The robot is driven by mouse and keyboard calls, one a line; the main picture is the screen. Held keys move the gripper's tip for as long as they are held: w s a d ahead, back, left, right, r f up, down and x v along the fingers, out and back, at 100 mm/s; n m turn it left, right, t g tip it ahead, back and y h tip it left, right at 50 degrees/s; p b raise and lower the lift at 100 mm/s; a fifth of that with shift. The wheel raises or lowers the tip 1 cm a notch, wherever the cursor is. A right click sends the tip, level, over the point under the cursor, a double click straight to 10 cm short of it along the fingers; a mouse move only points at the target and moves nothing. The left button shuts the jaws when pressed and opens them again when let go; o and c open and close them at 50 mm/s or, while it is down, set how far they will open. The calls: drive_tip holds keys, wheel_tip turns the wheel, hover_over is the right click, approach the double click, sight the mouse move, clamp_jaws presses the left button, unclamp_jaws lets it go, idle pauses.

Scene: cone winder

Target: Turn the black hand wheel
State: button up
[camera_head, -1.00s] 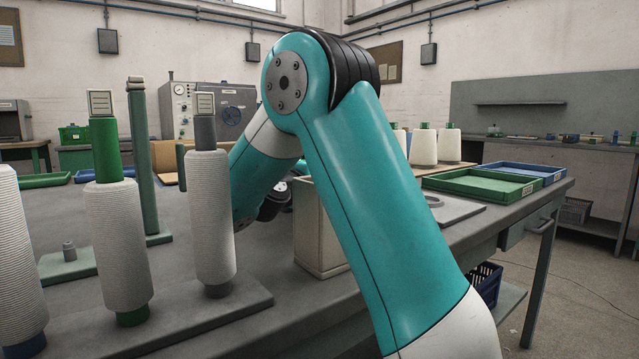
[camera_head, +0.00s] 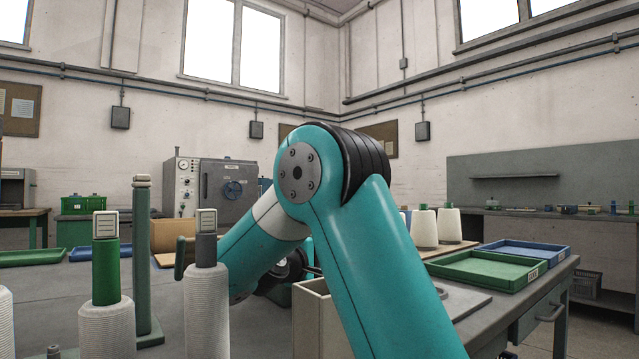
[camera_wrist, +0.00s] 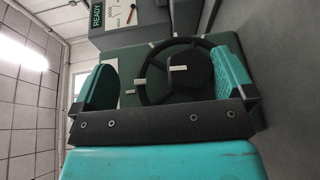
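The black hand wheel (camera_wrist: 180,79) shows in the wrist view, with a thick round rim, spokes and a pale mark near its hub. It sits on a dark green housing. My gripper (camera_wrist: 165,68) is open, with one teal finger on the left and one on the right of the wheel in the picture. Nothing is held between the fingers. The right finger overlaps the wheel's right edge in the picture; I cannot tell whether it touches. In the head view my own arm hides the gripper and the wheel.
A panel with a green READY sign (camera_wrist: 97,16) and a dial (camera_wrist: 122,14) sits above the wheel. In the head view, yarn cones (camera_head: 206,312) stand close in front on the left. A beige bin (camera_head: 311,318) is beside my arm; a green tray (camera_head: 487,270) lies to the right.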

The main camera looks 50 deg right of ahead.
drive_tip(key=shift+h, duration=0.6)
drive_tip(key=r+p, duration=0.2)
drive_tip(key=r, duration=0.6)
drive_tip(key=r+p, duration=0.2)
drive_tip(key=r, duration=0.7)
drive_tip(key=shift+s+a+r, duration=0.15)
drive_tip(key=shift+s+r, duration=0.05)
drive_tip(key=shift+c, duration=1.3)
